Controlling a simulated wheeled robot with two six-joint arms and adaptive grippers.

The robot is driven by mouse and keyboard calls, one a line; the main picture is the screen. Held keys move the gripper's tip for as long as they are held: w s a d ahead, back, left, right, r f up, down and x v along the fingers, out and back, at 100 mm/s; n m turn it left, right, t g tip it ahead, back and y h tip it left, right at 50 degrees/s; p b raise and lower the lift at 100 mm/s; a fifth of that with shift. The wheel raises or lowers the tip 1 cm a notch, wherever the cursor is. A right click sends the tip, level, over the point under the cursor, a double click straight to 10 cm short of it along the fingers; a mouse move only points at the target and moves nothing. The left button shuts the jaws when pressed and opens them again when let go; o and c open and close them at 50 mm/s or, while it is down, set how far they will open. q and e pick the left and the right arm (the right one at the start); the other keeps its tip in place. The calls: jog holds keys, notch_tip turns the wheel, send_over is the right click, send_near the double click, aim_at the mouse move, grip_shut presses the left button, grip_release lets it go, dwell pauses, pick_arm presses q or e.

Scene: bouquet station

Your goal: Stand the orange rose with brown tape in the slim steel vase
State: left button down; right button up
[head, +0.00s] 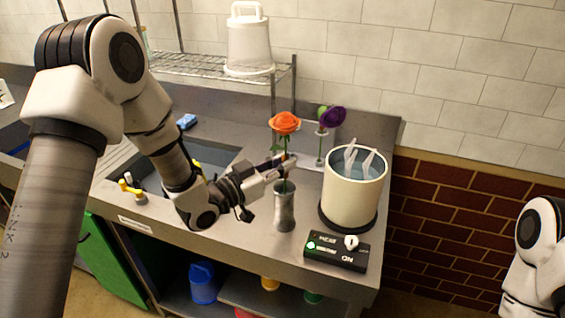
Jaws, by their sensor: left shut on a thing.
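The orange rose (285,123) is upright, bloom on top, above the slim steel vase (285,212). My left gripper (284,166) is shut on its stem, just above the vase. The stem's lower end shows green at the vase mouth; how deep it reaches inside is hidden. The fingers cover the middle of the stem, so I cannot make out the brown tape clearly. The vase stands upright on the steel counter. Part of my right arm shows at the right edge, but its gripper is out of view.
A cream pot (353,200) with water and pale utensils stands right of the vase on a dark base. A black control box (337,251) lies in front of it. A purple flower (333,118) stands behind. A sink (175,170) is at left, a wire shelf (205,65) behind.

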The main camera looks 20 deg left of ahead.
pick_arm(q)
jog(key=shift+f, duration=0.35)
jog(key=shift+c, duration=2.2)
grip_release()
jog(key=shift+s, duration=0.1)
jog(key=p+v, duration=0.1)
jog(key=v, duration=0.9)
